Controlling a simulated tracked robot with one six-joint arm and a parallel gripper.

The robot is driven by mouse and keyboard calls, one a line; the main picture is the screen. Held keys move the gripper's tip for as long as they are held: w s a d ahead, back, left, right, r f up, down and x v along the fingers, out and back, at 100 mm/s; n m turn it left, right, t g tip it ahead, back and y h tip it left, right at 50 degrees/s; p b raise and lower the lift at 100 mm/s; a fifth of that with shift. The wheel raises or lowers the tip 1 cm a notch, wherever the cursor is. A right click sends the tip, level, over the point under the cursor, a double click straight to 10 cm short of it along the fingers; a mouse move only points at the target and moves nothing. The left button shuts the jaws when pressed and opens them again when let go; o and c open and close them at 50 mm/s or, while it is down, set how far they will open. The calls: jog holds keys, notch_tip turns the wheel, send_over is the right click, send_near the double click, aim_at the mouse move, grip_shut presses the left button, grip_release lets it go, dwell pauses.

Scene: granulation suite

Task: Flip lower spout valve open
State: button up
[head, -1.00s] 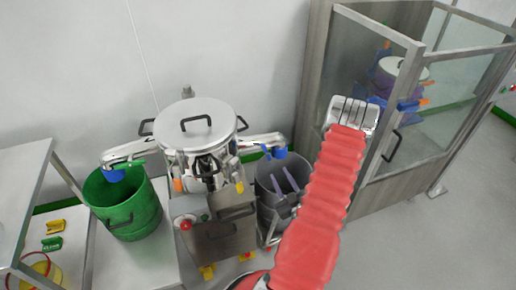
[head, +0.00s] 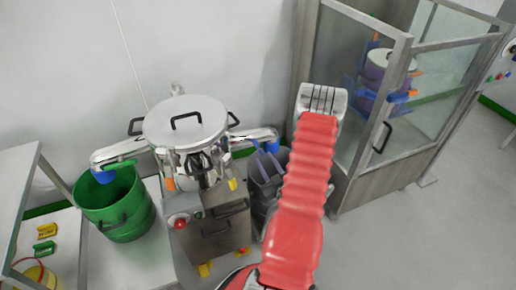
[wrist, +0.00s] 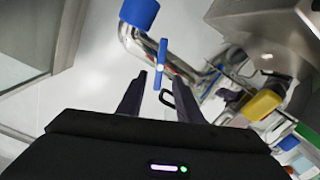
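The right spout (head: 255,134) is a steel pipe on the side of the lidded steel vessel (head: 188,122). In the wrist view the spout (wrist: 139,43) ends in a blue cap (wrist: 139,11) and carries a slim blue valve handle (wrist: 161,66). My gripper (wrist: 160,82) is open, with the handle seen between its two dark fingers; I cannot tell whether they touch it. In the head view my gripper (head: 268,162) shows just below this spout. The left spout (head: 116,155) has a green handle over a green drum. I cannot tell which spout is the lower.
The green drum (head: 117,210) stands below the left spout. A steel control cabinet (head: 217,232) with a red button is under the vessel. A glazed enclosure (head: 350,125) stands at right, with open floor before it. A metal table (head: 22,205) is at left.

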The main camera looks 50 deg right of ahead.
aim_at(258, 148)
jog(key=x, duration=0.8)
jog(key=shift+w+d, duration=0.1)
jog(key=shift+w, duration=0.15)
jog(key=shift+c, duration=0.5)
grip_shut()
